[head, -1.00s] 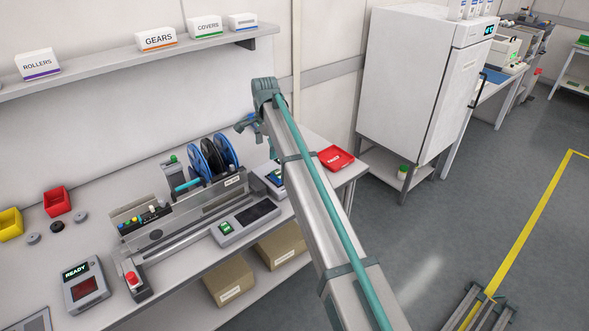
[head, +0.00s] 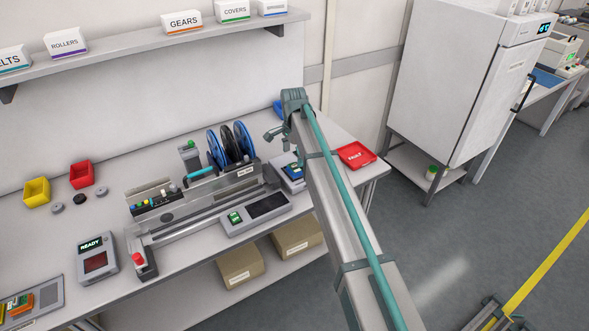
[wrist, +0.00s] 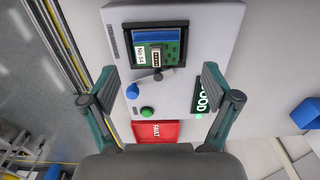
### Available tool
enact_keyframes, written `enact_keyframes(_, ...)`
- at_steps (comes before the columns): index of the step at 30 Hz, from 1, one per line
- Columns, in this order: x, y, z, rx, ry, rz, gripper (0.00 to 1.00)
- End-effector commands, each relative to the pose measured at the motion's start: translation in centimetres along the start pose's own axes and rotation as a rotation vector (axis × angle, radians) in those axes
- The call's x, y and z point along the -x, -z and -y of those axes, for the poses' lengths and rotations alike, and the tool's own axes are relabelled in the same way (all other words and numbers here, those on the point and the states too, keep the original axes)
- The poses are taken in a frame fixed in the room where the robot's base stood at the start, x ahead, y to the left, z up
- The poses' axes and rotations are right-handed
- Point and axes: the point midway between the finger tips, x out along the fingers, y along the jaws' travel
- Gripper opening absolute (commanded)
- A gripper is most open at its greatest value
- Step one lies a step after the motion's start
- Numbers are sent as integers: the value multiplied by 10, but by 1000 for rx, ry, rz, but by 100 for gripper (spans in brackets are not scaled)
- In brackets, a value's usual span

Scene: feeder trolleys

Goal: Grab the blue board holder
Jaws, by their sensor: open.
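In the wrist view the blue board holder (wrist: 150,37) sits in a dark recess of a light grey test unit (wrist: 185,17), with a green board and a white label at its side. My gripper (wrist: 161,82) is open, its two fingers apart on either side of the unit's face, and the holder lies ahead between and beyond the fingertips. Nothing is between the fingers. In the head view the unit (head: 291,173) is partly hidden by my arm, with blue showing on top. My gripper (head: 274,133) shows only partly there, above the bench.
The unit has a lit GOOD display (wrist: 202,97), a green button (wrist: 148,113) and a small lever. A red FAULT tray (head: 356,155) lies beside it. Blue reels (head: 230,145) stand to the left. A blue bin (wrist: 306,115) is at the right in the wrist view.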

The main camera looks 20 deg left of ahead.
Motion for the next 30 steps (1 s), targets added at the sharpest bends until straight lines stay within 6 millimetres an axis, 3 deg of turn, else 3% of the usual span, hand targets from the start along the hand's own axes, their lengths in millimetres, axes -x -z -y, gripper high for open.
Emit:
enact_keyframes(12,-44,0,-5,0,-2,1,88)
enact_keyframes(20,-49,0,-4,0,0,0,88)
enact_keyframes(30,-48,0,-5,0,-1,0,32)
